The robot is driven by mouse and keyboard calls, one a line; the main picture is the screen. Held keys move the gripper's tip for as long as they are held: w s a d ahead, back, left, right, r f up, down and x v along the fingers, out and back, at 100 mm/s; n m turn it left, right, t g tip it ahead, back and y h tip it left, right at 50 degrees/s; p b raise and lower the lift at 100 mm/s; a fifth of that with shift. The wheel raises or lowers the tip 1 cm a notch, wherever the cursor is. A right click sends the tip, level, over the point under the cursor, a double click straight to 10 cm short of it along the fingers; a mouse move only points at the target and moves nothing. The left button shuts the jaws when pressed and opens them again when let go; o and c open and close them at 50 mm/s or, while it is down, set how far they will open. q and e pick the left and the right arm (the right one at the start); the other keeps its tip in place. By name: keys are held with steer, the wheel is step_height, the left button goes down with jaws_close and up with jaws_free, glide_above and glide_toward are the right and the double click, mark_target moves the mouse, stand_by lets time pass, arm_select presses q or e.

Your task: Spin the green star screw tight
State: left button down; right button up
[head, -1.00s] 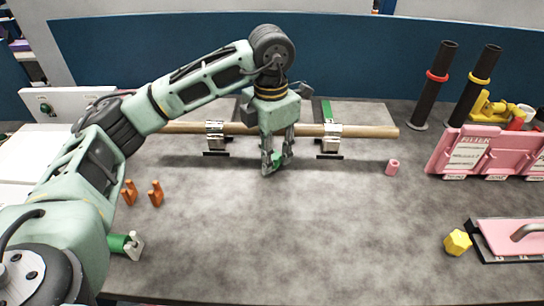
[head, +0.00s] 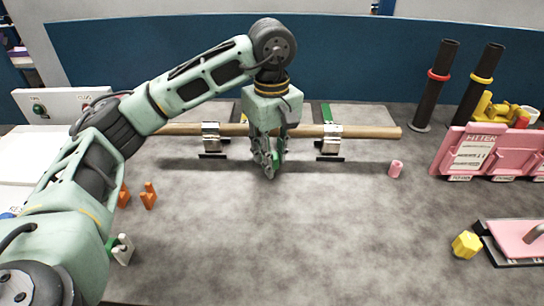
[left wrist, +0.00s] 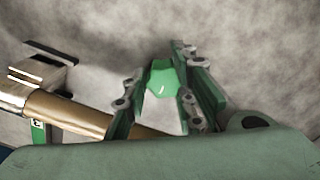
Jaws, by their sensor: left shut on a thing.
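My left gripper (head: 268,170) points down in front of the middle of a brown tube (head: 365,132). It is shut on a small green piece, the green star screw (head: 278,158), which is mostly hidden by the fingers in the head view. In the left wrist view the green screw (left wrist: 161,78) shows between the two fingers (left wrist: 158,85), over the grey table. Whether the screw sits in a thread cannot be seen. My right gripper is in neither view.
The tube lies across two metal clamps (head: 211,138) (head: 331,139). A pink ring (head: 396,169), a yellow piece (head: 466,244), orange pegs (head: 148,195) and a pink tray (head: 515,240) stand around. Two dark posts (head: 437,85) stand at back right. The front middle table is clear.

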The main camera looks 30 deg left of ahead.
arm_select(q)
steer(key=c, duration=1.8)
jaws_free()
steer(key=shift+s+a+f, duration=0.1)
steer(key=shift+s+f, duration=0.1)
steer(key=shift+s, duration=0.05)
steer(key=o, duration=0.4)
steer(key=shift+s+a+r, duration=0.1)
steer(key=shift+r, duration=0.05)
steer(key=shift+o, duration=0.2)
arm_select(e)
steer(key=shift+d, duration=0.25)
arm_select(q)
steer(key=shift+r, duration=0.1)
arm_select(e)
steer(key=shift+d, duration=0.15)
arm_select(q)
steer(key=shift+r+p, duration=0.3)
steer(key=shift+p, duration=0.05)
step_height(320, 180, up, 6)
steer(key=p, duration=0.4)
steer(key=shift+r, duration=0.1)
steer(key=shift+r+p, duration=0.2)
steer(key=shift+p, duration=0.15)
steer(key=shift+f, duration=0.1)
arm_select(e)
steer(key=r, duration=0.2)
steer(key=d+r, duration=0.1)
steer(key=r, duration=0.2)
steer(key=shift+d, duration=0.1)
